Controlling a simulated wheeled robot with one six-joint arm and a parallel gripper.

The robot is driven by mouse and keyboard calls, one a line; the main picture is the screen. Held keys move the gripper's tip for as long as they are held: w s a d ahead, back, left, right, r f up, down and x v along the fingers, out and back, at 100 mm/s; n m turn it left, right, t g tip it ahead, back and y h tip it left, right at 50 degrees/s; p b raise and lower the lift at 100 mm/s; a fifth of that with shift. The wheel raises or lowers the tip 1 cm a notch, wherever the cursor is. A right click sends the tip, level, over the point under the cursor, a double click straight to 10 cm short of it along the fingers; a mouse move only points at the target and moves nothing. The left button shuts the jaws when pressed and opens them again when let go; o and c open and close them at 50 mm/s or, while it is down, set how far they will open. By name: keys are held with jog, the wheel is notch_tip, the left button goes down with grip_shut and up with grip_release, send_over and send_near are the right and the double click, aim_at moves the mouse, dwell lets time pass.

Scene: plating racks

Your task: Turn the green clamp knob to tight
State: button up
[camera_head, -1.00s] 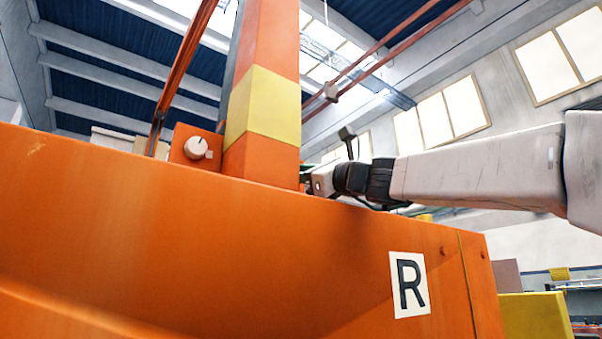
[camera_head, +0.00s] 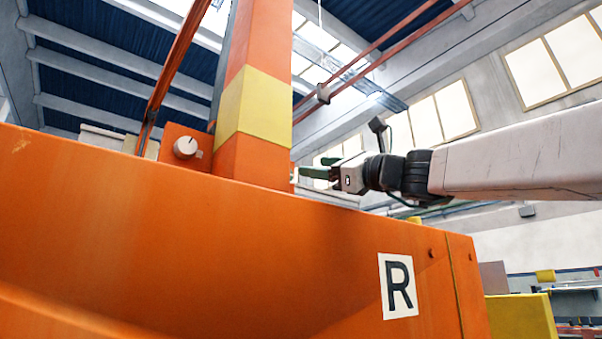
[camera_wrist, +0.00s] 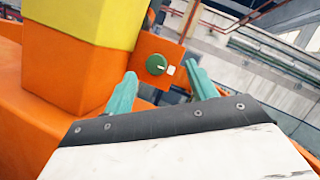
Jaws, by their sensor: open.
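The green knob (camera_wrist: 156,64) shows in the wrist view on an orange plate (camera_wrist: 151,45) beside the column. A pale line on its face points right, toward a small white tag (camera_wrist: 170,70). My gripper (camera_wrist: 164,74) has its two teal fingers apart and empty. The knob appears between the fingertips but farther off, with no contact seen. In the head view my gripper (camera_head: 312,167) is just right of the orange column, above the orange body's edge. I see no green knob in the head view.
A white knob (camera_head: 186,147) sits on an orange plate left of the column (camera_head: 253,110) in the head view. The orange body (camera_head: 200,240), marked R (camera_head: 398,286), fills the foreground. Open air lies right of the column, around my arm.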

jog(key=s+d, duration=0.1)
jog(key=d, duration=0.1)
jog(key=s+d, duration=0.2)
dwell(0.6)
